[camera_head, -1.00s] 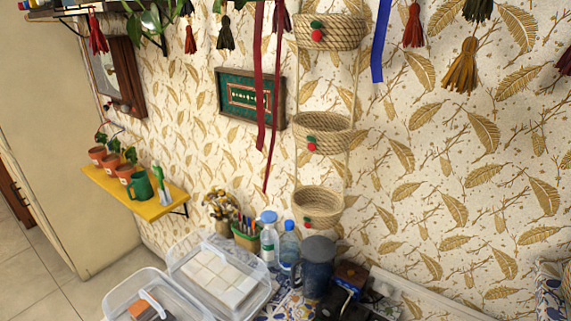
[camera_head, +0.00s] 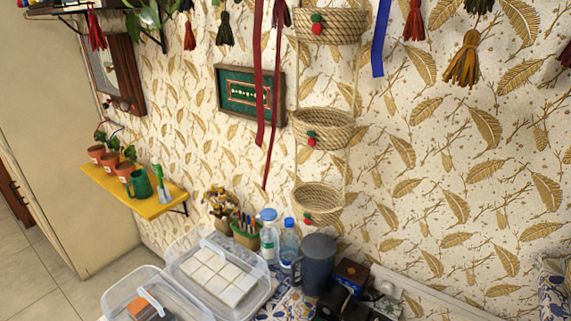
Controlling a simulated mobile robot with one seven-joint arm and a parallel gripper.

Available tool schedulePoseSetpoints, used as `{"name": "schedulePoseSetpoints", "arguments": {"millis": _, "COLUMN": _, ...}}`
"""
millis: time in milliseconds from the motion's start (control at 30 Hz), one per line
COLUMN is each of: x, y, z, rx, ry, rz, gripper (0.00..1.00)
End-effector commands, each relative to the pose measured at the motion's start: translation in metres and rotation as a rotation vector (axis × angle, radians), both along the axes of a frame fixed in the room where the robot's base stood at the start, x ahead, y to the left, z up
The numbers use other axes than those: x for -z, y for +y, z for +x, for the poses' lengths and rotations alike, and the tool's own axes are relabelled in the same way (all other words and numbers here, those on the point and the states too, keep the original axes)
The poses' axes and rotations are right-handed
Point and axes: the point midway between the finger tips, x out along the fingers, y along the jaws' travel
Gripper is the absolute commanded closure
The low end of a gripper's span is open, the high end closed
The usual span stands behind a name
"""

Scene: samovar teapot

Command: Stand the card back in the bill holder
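I cannot make out the card or the bill holder in the head view. My gripper is not in view. The lower part of the head view shows one end of a crowded patterned surface (camera_head: 287,306) against the wall, and the rest of it is cut off by the bottom edge.
Two clear plastic boxes (camera_head: 226,262) (camera_head: 150,283) stand at the lower left. Bottles (camera_head: 269,236), a pen pot (camera_head: 244,233), a dark blue jug (camera_head: 317,263) and a dark device (camera_head: 350,275) crowd the wall. Hanging baskets (camera_head: 324,128), ribbons (camera_head: 262,85) and a yellow shelf (camera_head: 150,207) are above.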

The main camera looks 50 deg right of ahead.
Motion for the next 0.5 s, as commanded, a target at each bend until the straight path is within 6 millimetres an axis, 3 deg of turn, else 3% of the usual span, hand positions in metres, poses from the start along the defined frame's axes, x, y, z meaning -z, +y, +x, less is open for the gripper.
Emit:
{"name": "schedulePoseSetpoints", "arguments": {"millis": 333, "x": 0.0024, "y": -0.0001, "z": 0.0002, "rx": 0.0, "ry": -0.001, "rz": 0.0, "gripper": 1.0}}
{"name": "schedulePoseSetpoints", "arguments": {"millis": 500, "x": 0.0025, "y": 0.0, "z": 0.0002, "rx": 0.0, "ry": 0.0, "rz": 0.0, "gripper": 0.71}}
